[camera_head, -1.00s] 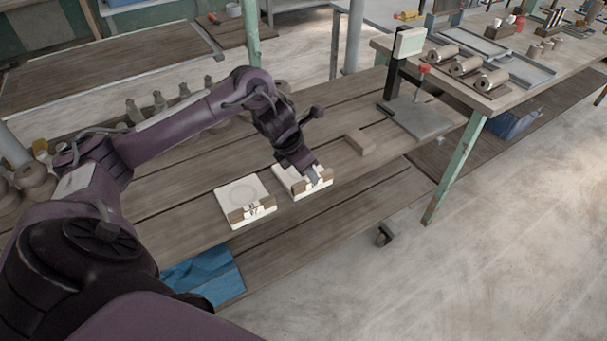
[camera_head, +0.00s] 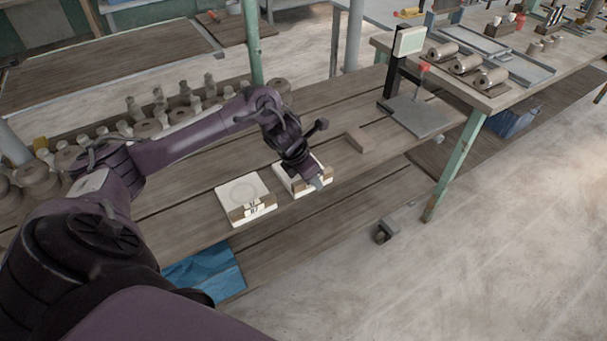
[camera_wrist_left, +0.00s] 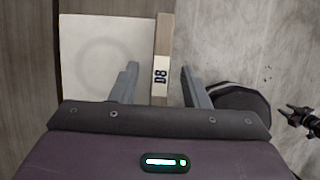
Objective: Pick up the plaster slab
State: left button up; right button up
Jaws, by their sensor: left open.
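Two white plaster slabs lie side by side on the wooden bench. The left slab (camera_head: 240,191) shows a faint ring and a brown strip with a label along its front edge. The right slab (camera_head: 284,181) is partly hidden by my left gripper (camera_head: 319,184), which is at its front edge. In the left wrist view, a slab (camera_wrist_left: 90,50) with a faint ring has a brown strip labelled D8 (camera_wrist_left: 160,75). My left gripper (camera_wrist_left: 159,72) is open there, one finger on each side of the strip, with gaps visible. My right gripper is not in view.
A small wooden block (camera_head: 357,142) and a grey stand (camera_head: 416,116) with an upright display are to the right on the bench. Several pots (camera_head: 150,127) stand behind my arm. A blue sheet (camera_head: 208,273) lies below the bench's front edge. The floor at right is largely clear.

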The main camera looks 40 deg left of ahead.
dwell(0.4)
pick_arm(q)
grip_shut()
dwell(0.4)
